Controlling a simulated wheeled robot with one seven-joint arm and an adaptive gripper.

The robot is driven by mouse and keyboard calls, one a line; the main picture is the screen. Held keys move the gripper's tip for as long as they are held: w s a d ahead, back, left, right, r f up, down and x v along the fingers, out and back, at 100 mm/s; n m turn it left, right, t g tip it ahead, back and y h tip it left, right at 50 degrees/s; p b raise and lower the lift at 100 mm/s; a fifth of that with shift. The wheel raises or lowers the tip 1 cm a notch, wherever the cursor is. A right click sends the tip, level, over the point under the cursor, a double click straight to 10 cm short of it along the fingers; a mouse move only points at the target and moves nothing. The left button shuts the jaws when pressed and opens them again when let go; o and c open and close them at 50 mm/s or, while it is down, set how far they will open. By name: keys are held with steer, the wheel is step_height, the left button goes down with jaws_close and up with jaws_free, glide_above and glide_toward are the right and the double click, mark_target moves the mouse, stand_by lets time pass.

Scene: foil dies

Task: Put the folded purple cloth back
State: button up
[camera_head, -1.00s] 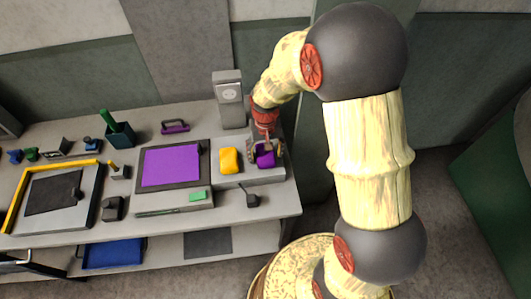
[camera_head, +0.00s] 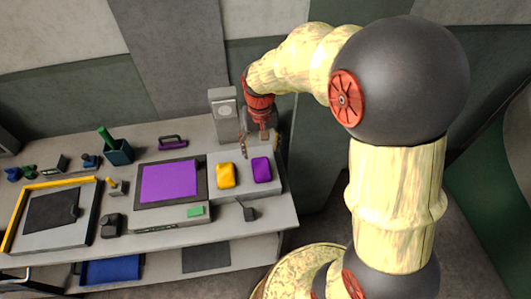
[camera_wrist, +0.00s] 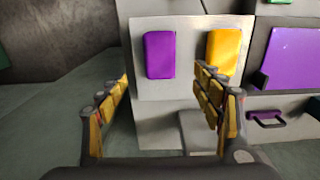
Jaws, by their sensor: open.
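The folded purple cloth (camera_head: 261,170) lies flat on a pale raised block (camera_head: 276,187) at the right end of the bench. It also shows in the wrist view (camera_wrist: 160,55), beyond the fingers and apart from them. A folded yellow cloth (camera_head: 225,175) lies beside it, to its left in the head view. My gripper (camera_head: 258,148) is behind the purple cloth, near the grey upright box. In the wrist view my gripper (camera_wrist: 165,105) has its fingers wide apart with nothing between them.
A grey upright box (camera_head: 223,108) stands behind the block. A dark-framed purple panel (camera_head: 168,181) is to the left, with a purple handle (camera_head: 173,142) behind it. A green item (camera_head: 196,211) lies in front. A yellow-edged frame (camera_head: 98,200) is farther left. The bench ends just right of the block.

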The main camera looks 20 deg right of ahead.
steer(key=s+r+n+t, duration=0.2)
steer(key=s+r+t, duration=0.3)
steer(key=s+r, duration=1.3)
steer(key=shift+s+t, duration=0.3)
steer(key=shift+s, duration=0.45)
steer(key=shift+r, duration=0.1)
